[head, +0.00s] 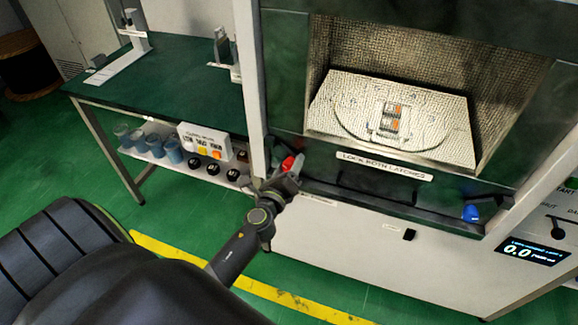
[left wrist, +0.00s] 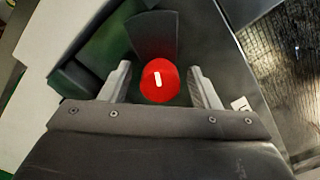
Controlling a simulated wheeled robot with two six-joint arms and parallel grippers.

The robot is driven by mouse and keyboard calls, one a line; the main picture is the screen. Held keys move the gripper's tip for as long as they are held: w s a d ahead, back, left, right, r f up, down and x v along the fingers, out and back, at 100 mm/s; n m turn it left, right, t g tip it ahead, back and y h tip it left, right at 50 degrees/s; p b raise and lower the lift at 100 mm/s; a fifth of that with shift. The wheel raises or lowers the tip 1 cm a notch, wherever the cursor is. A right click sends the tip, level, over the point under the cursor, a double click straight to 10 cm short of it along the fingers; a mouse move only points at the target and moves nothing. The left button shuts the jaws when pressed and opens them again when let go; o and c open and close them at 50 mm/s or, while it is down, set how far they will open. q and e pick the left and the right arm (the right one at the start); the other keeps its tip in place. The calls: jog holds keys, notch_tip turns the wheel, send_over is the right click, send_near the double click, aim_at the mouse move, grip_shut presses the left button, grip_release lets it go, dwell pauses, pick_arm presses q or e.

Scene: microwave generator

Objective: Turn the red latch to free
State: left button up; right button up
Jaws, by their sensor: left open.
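The red latch (head: 288,163) is at the lower left corner of the microwave chamber's front frame. In the left wrist view its round red knob (left wrist: 160,81), with a short white mark, lies between my open fingers, with a gap on each side. My left gripper (head: 289,174) is open at the latch and partly hides it in the head view; its two fingers also show in the left wrist view (left wrist: 162,88). A blue latch knob (head: 470,212) is at the lower right of the frame. My right gripper is not in view.
A label reading "LOCK BOTH LATCHES" (head: 384,166) is below the open chamber, which holds a round plate (head: 340,119). A pale upright post (head: 250,85) stands close left of the latch. A green bench (head: 180,75) is at left.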

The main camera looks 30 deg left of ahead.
pick_arm(q)
jog(key=shift+c, duration=0.2)
jog(key=c, duration=0.9)
jog(key=shift+n+b, duration=0.35)
jog(key=shift+n, duration=0.35)
jog(key=n+b, duration=0.1)
jog(key=n, duration=0.1)
jog(key=shift+n, duration=0.4)
jog(key=shift+c, duration=0.2)
jog(key=n+b, duration=0.2)
jog(key=n, duration=0.2)
jog(key=shift+n, duration=0.3)
jog(key=n+b, duration=0.2)
jog(key=n, duration=0.3)
jog(key=shift+b, duration=0.35)
jog(key=shift+n+b, duration=0.3)
jog(key=shift+n, duration=0.5)
jog(key=shift+n+b, duration=0.45)
jog(key=shift+n, duration=0.55)
jog(key=shift+f+n, duration=0.2)
jog(key=shift+n, duration=0.1)
